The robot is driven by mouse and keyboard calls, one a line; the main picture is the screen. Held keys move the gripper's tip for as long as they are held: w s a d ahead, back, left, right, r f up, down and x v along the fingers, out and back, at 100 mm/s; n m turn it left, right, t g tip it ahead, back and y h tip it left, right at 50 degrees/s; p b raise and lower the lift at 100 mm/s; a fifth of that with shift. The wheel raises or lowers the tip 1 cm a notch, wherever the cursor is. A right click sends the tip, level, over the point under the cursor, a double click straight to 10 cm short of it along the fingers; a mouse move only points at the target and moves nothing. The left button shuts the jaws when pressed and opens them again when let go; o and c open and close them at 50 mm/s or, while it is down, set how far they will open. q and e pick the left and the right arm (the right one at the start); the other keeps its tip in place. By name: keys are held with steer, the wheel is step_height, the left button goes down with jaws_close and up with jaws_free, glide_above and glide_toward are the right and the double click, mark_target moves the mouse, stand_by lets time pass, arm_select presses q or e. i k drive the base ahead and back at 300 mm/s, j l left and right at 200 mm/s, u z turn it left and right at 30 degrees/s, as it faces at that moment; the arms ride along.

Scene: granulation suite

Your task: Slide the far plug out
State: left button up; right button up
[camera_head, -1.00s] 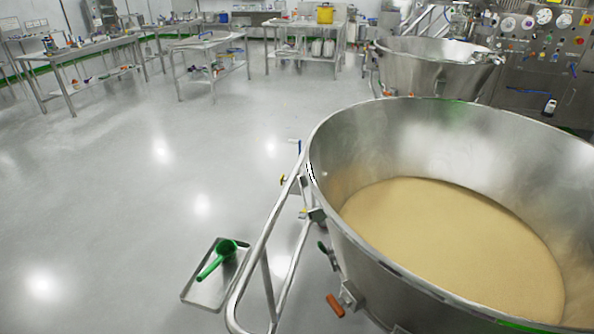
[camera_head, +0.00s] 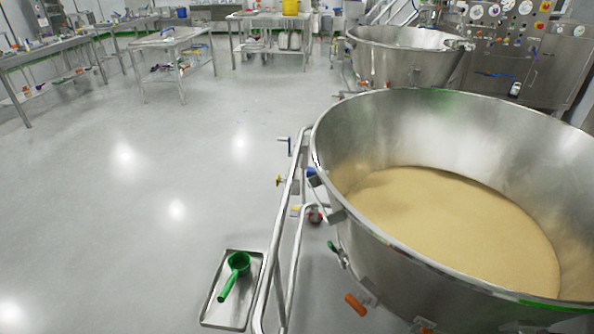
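I cannot pick out any part as the far plug for certain. Several small fittings show along the left side of the large steel bowl (camera_head: 375,235), which holds tan powder (camera_head: 455,225). Neither of my grippers is in view.
A steel tray (camera_head: 211,318) with a green scoop (camera_head: 236,272) sits low beside the rail. A second steel bowl (camera_head: 395,63) and a control panel (camera_head: 545,50) stand behind. Worktables line the back and left. The grey floor (camera_head: 120,215) at left is clear.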

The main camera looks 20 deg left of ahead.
mark_target(311, 171)
steer(key=j+z, duration=0.1)
steer(key=j, duration=1.4)
steer(key=j+u, duration=0.15)
steer(key=j, duration=0.45)
steer(key=i+j+u, duration=0.1)
steer(key=j+u, duration=0.15)
steer(key=i+j+u, duration=0.4)
steer(key=j+u, duration=0.15)
steer(key=j, duration=0.2)
